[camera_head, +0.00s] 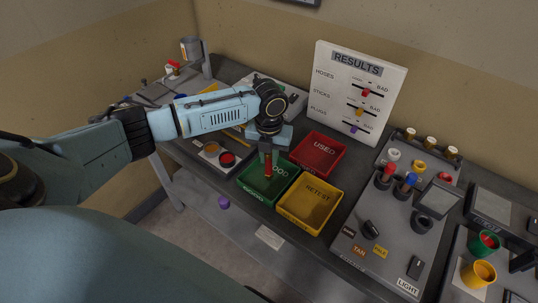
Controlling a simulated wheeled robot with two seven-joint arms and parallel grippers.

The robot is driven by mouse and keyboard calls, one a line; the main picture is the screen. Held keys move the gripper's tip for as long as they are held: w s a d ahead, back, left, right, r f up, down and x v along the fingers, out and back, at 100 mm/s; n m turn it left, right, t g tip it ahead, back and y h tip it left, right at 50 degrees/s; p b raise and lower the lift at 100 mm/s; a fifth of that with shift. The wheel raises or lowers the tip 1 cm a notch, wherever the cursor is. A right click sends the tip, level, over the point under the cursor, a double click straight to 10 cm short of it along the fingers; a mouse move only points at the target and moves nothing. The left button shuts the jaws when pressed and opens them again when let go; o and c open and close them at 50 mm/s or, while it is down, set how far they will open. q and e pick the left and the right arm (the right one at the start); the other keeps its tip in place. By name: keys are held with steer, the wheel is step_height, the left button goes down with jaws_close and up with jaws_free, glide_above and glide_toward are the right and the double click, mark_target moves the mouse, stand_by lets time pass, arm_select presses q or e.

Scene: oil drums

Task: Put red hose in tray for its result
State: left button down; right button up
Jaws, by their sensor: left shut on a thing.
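My left gripper (268,152) points down over the green tray (252,192), which is lettered "GOOD". It is shut on the red hose (268,168), a short upright red piece. The hose's lower end is over or inside the green tray; I cannot tell whether it touches the bottom. The red tray (335,168), lettered "USED", is behind to the right. The yellow tray (292,212), lettered "RETEST", is in front to the right. The results board (318,100) stands at the back, with a red slider (365,93) on its hoses row, towards "BAD". My right gripper is out of view.
A grey panel (350,247) with red and blue pegs and a black knob lies right of the trays. A green cup (476,246) and a yellow cup (470,275) stand far right.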

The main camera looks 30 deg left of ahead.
arm_select(q)
steer(key=c, duration=1.3)
jaws_free()
steer(key=shift+f, duration=0.15)
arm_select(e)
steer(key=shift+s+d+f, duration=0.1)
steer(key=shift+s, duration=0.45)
arm_select(q)
step_height(320, 180, up, 12)
steer(key=shift+r, duration=0.2)
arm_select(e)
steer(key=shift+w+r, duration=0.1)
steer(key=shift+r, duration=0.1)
arm_select(q)
steer(key=shift+f, duration=0.1)
